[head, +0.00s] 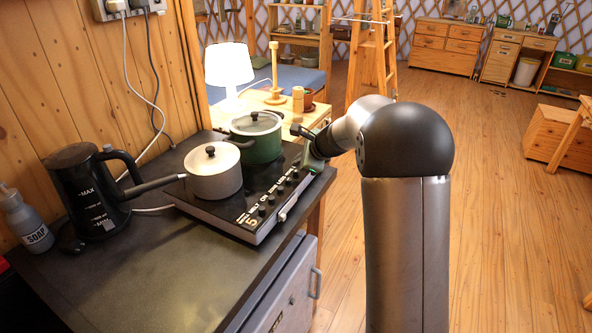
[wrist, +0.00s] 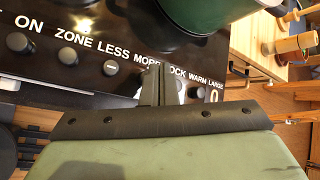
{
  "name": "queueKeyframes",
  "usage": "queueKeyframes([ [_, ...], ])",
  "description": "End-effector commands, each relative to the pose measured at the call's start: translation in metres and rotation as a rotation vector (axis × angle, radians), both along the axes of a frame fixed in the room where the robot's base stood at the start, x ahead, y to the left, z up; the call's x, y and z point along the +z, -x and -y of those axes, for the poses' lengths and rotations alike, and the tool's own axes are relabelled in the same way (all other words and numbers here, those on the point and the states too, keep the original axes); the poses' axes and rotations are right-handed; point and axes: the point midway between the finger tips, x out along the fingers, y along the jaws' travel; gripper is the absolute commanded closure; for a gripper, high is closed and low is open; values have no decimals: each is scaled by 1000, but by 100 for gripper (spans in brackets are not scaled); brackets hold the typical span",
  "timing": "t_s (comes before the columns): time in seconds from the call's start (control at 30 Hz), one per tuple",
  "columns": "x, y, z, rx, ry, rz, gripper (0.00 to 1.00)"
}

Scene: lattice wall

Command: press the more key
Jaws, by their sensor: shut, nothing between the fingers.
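The cooker's key panel shows in the wrist view, with white labels ON, ZONE, LESS, MORE, LOCK, WARM and LARGE. The MORE label (wrist: 147,58) is partly covered at its right end by my gripper (wrist: 155,72). The more key below that label is hidden behind the fingers. The round black less key (wrist: 110,68) shows just left of them. My gripper is shut and empty, its tips over the panel between MORE and LOCK; I cannot tell whether they touch. In the head view the hob (head: 245,222) stands on the counter, with my gripper (head: 308,164) at its right end.
A grey pot (head: 214,180) and a green pot (head: 257,142) stand on the hob, close behind the keys. A black kettle (head: 92,195) and a soap bottle (head: 25,222) stand to the left. The counter front (head: 150,285) is clear.

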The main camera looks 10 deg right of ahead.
Motion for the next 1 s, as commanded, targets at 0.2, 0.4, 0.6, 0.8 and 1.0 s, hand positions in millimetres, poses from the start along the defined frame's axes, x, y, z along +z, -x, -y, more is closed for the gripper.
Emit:
queueKeyframes([
  [0.2,5,0,0,-1,0,1,100],
  [0.4,25,0,0,-1,0,1,100],
  [0.6,45,0,0,-1,0,1,100],
  [0.8,51,0,0,0,0,0,100],
  [1.0,50,0,0,0,0,0,100],
])
